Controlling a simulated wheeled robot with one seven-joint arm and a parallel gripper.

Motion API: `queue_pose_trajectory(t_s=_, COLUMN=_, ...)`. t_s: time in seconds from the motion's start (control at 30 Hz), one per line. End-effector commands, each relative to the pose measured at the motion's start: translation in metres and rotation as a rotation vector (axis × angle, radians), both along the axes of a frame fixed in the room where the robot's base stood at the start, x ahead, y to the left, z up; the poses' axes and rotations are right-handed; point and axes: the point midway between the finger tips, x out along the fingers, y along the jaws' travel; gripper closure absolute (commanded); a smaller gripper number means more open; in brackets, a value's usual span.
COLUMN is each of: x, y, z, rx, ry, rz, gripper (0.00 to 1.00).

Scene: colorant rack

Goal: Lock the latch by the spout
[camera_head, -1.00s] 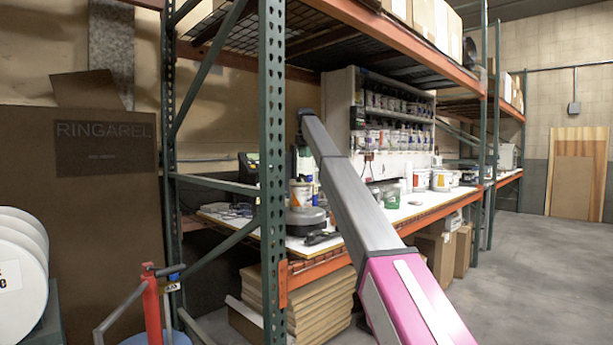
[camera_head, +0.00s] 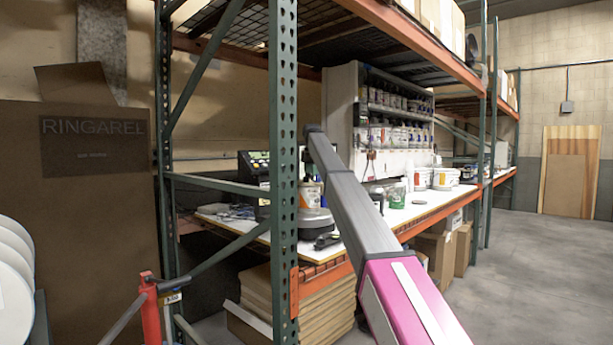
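The colorant rack (camera_head: 342,112) is a white cabinet with shelves of small bottles, standing on the workbench (camera_head: 425,207) inside the green and orange shelving. I cannot make out a latch or a spout at this size. My arm reaches from the lower right up toward the bench, and its far end is in front of the rack's left side. My gripper's fingers are hidden behind the arm and the green post. A white container with an orange label (camera_head: 309,194) stands on a dark round base close below the arm's end.
A green perforated post (camera_head: 284,200) and a diagonal brace stand close to the left of my arm. White buckets (camera_head: 444,178) and a green cup (camera_head: 396,195) are on the bench. Flat boxes (camera_head: 330,311) are stacked underneath. The floor at right (camera_head: 520,270) is clear.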

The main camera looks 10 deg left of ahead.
Motion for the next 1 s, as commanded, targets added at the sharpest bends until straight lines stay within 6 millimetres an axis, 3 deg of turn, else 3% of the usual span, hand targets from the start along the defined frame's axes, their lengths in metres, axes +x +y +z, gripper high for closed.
queue_pose_trajectory(t_s=0.13, x=-0.0030, y=-0.0070, z=-0.0129, rx=0.000, ry=0.000, rz=0.002, gripper=0.65)
queue_pose_trajectory(t_s=0.4, x=-0.0023, y=-0.0076, z=-0.0143, rx=0.000, ry=0.000, rz=0.003, gripper=0.65)
queue_pose_trajectory(t_s=0.5, x=-0.0023, y=-0.0076, z=-0.0142, rx=0.000, ry=0.000, rz=0.003, gripper=0.97)
queue_pose_trajectory(t_s=0.53, x=-0.0023, y=-0.0076, z=-0.0142, rx=0.000, ry=0.000, rz=0.003, gripper=1.00)
queue_pose_trajectory(t_s=1.0, x=-0.0026, y=-0.0079, z=-0.0141, rx=0.000, ry=0.000, rz=-0.065, gripper=1.00)
